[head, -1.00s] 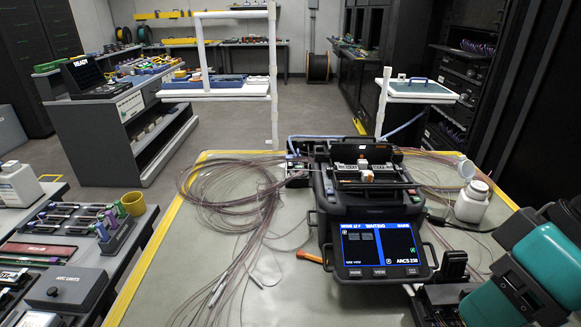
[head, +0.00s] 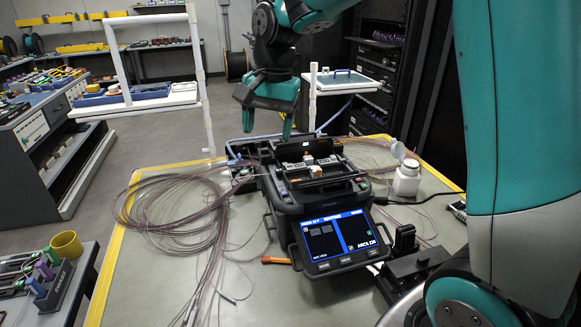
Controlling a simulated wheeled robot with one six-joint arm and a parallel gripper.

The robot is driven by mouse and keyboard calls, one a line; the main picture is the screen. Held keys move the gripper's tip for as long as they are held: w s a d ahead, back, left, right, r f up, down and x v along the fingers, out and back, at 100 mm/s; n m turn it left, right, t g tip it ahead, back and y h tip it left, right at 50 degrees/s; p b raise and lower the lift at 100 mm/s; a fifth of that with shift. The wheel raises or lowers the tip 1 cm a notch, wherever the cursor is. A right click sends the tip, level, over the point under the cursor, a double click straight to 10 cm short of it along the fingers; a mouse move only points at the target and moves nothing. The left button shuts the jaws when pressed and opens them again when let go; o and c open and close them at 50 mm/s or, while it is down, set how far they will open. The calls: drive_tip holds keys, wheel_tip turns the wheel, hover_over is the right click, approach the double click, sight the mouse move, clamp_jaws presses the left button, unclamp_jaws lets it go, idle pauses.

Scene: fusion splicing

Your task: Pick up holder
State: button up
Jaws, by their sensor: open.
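The fusion splicer (head: 300,205) stands on the workbench with its lid open and its blue screen lit. Small pale blocks (head: 296,167), which look like fibre holders, sit in its open top with an orange-tipped piece between them. I cannot tell which one is the task's holder. My gripper (head: 267,127) is open, pointing down, above and behind the splicer's back left corner in this view. Nothing shows between its fingers, and it looks apart from the splicer. The splicer's raised lid partly hides the area behind it.
Loose coils of fibre (head: 170,220) cover the bench's left side. A white pipe frame (head: 200,90) rises behind. My arm fills the right side.

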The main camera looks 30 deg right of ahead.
drive_tip(key=w+d+m, duration=0.8)
drive_tip(key=d, duration=0.1)
drive_tip(key=m+h+p, duration=0.1)
drive_tip(key=m+p, duration=0.2)
drive_tip(key=m, duration=0.2)
hover_over(298, 165)
drive_tip(key=shift+g, duration=0.3)
drive_tip(key=f, duration=1.3)
drive_tip(key=shift+s+f, duration=0.2)
drive_tip(key=shift+f, duration=0.05)
drive_tip(key=shift+w+a+f+p, duration=0.1)
drive_tip(key=shift+f+p, duration=1.15)
drive_tip(key=shift+f, duration=1.8)
drive_tip(key=c, duration=1.1)
drive_tip(key=shift+r, duration=0.1)
